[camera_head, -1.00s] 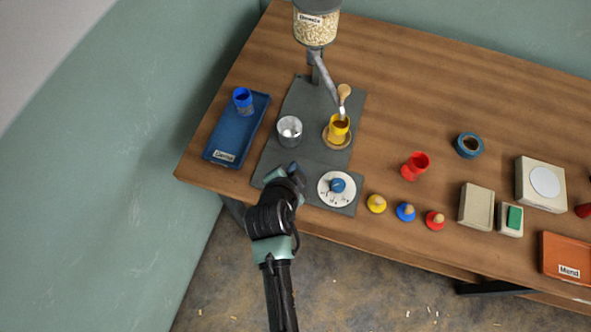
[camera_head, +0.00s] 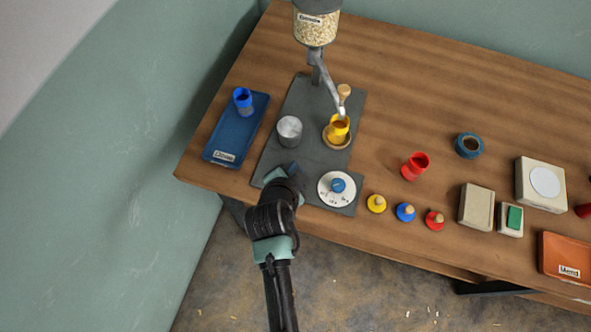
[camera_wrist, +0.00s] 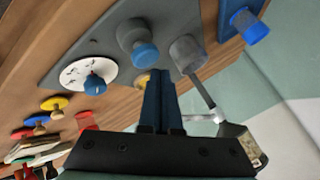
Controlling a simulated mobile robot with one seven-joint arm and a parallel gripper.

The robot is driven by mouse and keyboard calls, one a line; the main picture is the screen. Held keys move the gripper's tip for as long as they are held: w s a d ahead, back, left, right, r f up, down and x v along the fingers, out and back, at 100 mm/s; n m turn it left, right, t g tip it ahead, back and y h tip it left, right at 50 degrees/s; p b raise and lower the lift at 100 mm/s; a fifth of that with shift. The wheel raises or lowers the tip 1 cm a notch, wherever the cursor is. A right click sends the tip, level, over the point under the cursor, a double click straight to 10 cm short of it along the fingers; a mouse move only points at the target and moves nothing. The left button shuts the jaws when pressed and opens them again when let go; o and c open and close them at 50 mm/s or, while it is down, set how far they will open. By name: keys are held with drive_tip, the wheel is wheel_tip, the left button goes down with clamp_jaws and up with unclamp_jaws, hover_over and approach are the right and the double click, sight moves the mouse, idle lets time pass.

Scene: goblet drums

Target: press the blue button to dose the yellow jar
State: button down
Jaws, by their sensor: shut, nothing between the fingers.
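The yellow jar (camera_head: 337,132) stands upright under the spout of the grey dispenser (camera_head: 322,72), on a round tan rest; something brown shows in it. In the wrist view a bit of the jar (camera_wrist: 143,79) shows behind my fingers. The blue button (camera_wrist: 145,55), a blue cap on a round grey base, stands on the grey plate in the wrist view; in the head view my arm seems to hide it. My gripper (camera_wrist: 158,82) is shut and empty, its fingertips beside the button in the picture. I cannot tell whether they touch it.
A white dial with a blue knob (camera_head: 338,186) sits right of my gripper. A grey metal cylinder (camera_head: 289,130) stands behind it. A blue tray (camera_head: 222,143) with a blue jar (camera_head: 243,99) lies left. Yellow, blue and red knobbed pieces and a red jar (camera_head: 414,167) stand right.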

drive_tip(key=shift+f+b, duration=0.4)
drive_tip(key=shift+f, duration=0.05)
drive_tip(key=shift+f+b, duration=0.85)
drive_tip(key=shift+f, duration=0.2)
idle(1.1)
drive_tip(key=shift+r, duration=0.1)
drive_tip(key=shift+r+p, duration=1.25)
drive_tip(key=shift+r, duration=0.1)
wheel_tip(320, 180, up, 5)
drive_tip(key=p, duration=0.4)
drive_tip(key=shift+r, duration=0.1)
idle(0.5)
